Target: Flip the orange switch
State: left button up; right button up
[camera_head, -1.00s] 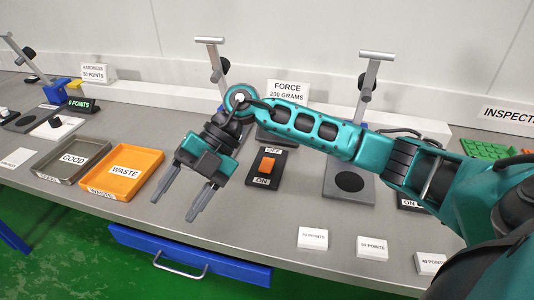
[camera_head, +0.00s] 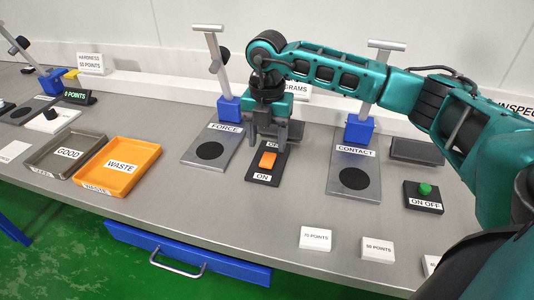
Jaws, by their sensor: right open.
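The orange switch (camera_head: 268,160) sits on a black plate (camera_head: 262,175) on the grey bench, between the FORCE and CONTACT stands. Its OFF label is at the far end, partly hidden by my gripper, and its ON label (camera_head: 262,177) is at the near end. My right gripper (camera_head: 267,143) points down just behind the switch, over the far end of the plate. Its fingers are apart, with nothing seen between them. I cannot tell whether a finger touches the switch. My left gripper is not in view.
The FORCE stand (camera_head: 205,163) is to the left and the CONTACT stand (camera_head: 350,187) to the right. A green button (camera_head: 425,188) is farther right. An orange WASTE tray (camera_head: 125,178) and a grey GOOD tray (camera_head: 60,167) lie left. White cards (camera_head: 315,238) line the front edge.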

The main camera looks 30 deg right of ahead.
aim_at(267, 161)
notch_tip(267, 161, down, 5)
jog(key=shift+r, duration=0.1)
dwell(0.3)
